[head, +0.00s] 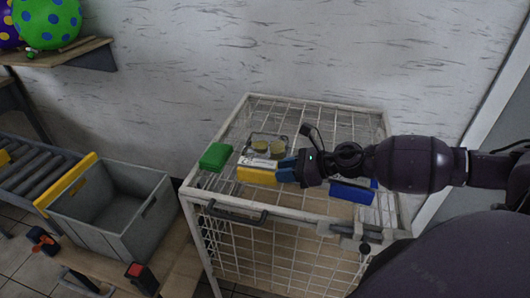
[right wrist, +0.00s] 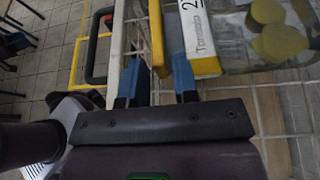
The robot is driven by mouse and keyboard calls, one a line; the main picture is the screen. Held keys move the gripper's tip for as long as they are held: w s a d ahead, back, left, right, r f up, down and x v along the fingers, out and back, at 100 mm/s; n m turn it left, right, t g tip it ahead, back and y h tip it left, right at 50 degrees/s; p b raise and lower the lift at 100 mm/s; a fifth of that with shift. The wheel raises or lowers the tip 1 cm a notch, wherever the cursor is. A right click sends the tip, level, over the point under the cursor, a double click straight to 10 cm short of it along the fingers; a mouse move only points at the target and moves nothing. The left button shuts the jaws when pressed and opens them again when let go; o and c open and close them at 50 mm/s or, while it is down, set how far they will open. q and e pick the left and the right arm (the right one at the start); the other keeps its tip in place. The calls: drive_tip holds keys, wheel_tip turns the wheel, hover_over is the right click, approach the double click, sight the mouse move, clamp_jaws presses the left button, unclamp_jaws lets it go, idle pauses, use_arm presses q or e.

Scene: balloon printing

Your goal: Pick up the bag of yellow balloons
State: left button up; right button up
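My right gripper (head: 287,168) is at the right end of the yellow part. In the wrist view its two blue fingers (right wrist: 158,85) are apart, with space around the yellow edge; I cannot tell whether either touches it. My left gripper is not in view.
On the wire cage (head: 230,203), a green pack (head: 215,156) lies left of the bag and a blue pack (head: 350,192) lies right, partly under my arm. A grey bin (head: 150,215) and a roller conveyor (head: 38,172) stand at left. Balloons (head: 50,22) sit on a wall shelf.

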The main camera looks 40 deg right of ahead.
sight(269, 172)
drive_tip(key=shift+p+x, duration=0.45)
drive_tip(key=shift+x, duration=1.7)
drive_tip(key=shift+w+a+f, duration=0.1)
drive_tip(key=shift+w+a, duration=0.15)
drive_tip(key=shift+a, duration=0.2)
clamp_jaws()
